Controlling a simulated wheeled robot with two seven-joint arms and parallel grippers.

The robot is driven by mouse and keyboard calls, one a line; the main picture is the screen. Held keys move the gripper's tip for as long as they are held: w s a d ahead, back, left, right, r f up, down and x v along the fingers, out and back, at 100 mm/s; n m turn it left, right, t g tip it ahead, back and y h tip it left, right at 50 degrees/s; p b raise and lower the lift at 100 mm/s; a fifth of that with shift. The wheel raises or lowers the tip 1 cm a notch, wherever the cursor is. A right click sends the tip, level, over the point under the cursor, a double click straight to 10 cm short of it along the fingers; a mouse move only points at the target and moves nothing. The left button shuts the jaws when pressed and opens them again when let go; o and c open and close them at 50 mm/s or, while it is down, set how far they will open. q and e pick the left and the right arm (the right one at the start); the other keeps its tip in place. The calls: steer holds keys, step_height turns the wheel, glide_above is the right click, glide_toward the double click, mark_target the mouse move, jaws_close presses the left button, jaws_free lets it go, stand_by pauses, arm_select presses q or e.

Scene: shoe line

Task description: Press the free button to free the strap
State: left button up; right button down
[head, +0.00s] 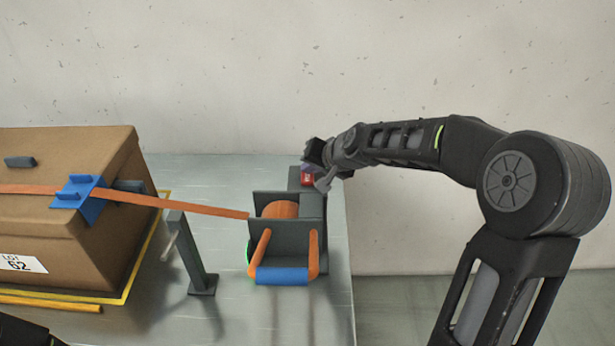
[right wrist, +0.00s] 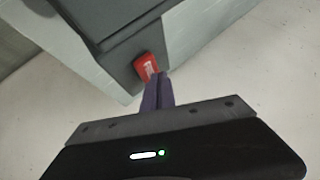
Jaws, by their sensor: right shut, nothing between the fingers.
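The red free button (head: 307,179) sits on a grey block behind the strap winder. It also shows in the right wrist view (right wrist: 146,66), just beyond my fingertips. My right gripper (head: 322,180) is shut and empty, right beside the button. In the right wrist view its closed fingers (right wrist: 158,80) point at the button's lower edge; I cannot tell whether they touch. The orange strap (head: 190,207) runs from the box through a blue corner piece (head: 77,191) to the grey winder (head: 262,238), where an orange roll (head: 281,210) shows. My left gripper is not in view.
A cardboard box (head: 60,235) labelled LOT 62 stands at the left inside a yellow outline (head: 150,245). A grey post (head: 190,255) stands between box and winder. The winder has an orange handle with a blue bar (head: 283,276). The table's right edge (head: 350,260) is close to the winder.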

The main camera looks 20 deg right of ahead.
mark_target(310, 178)
steer(key=shift+f+b, duration=0.6)
stand_by(0.7)
steer(key=shift+r, duration=0.1)
steer(key=shift+r+p, duration=0.85)
steer(key=shift+r, duration=0.1)
steer(key=shift+r, duration=0.1)
step_height(310, 178, up, 5)
steer(key=p, duration=0.4)
stand_by(0.6)
